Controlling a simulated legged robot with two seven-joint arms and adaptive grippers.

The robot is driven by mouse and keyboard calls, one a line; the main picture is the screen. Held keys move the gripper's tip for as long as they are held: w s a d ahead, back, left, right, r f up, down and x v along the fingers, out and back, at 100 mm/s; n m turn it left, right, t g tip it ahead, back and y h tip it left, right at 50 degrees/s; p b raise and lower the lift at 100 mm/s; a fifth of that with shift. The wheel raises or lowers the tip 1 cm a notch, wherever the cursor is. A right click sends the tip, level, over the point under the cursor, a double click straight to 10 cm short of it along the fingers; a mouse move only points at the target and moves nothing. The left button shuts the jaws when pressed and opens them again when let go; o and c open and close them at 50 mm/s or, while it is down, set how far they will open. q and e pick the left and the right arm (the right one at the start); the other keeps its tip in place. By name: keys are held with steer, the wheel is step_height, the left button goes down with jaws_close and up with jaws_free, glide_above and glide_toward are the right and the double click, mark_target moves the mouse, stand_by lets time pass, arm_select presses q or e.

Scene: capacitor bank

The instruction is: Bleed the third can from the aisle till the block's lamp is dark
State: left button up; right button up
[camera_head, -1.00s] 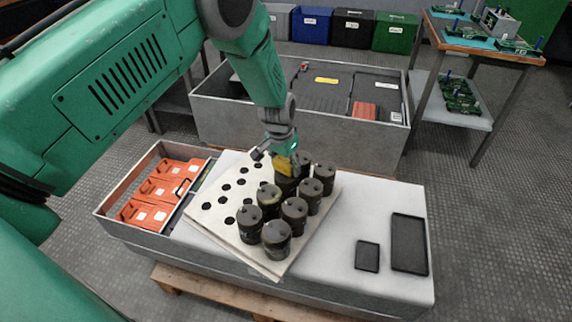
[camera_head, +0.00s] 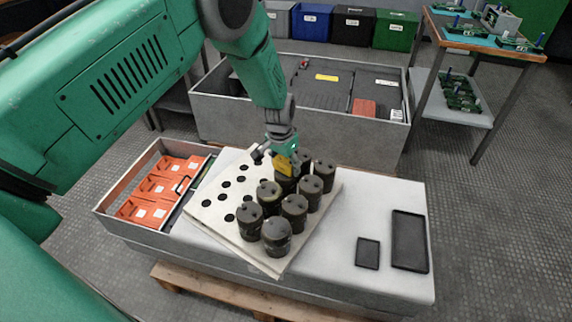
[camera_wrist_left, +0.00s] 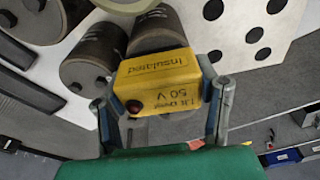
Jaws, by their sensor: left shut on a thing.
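My left gripper (camera_head: 284,160) is shut on a yellow block (camera_head: 283,168) at the far side of the group of dark cans. The block also shows in the left wrist view (camera_wrist_left: 160,80), marked "Insulated" and "50 V", with a small dark red lamp (camera_wrist_left: 134,106); I cannot tell whether it glows. Several dark cylindrical cans (camera_head: 277,237) stand upright in a tilted white board with holes (camera_head: 225,215). The block is over or against a can at the back; its contact is hidden. My right gripper is not in view.
A tray of orange boxes (camera_head: 120,207) is at the left of the white bench (camera_head: 335,240). Two black trays (camera_head: 409,241) (camera_head: 367,253) lie at its right. A grey crate (camera_head: 300,122) stands behind, and a shelf rack (camera_head: 455,118) at the back right.

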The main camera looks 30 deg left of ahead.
mark_target(281, 162)
arm_select(q)
steer(key=o, duration=1.5)
steer(key=shift+c, duration=0.2)
steer(key=shift+r, duration=0.45)
steer(key=r, duration=0.3)
steer(key=s+r, duration=0.1)
steer(key=r, duration=0.6)
steer(key=shift+s+a+r, duration=0.15)
steer(key=shift+s+r, duration=0.2)
steer(key=shift+r, duration=0.05)
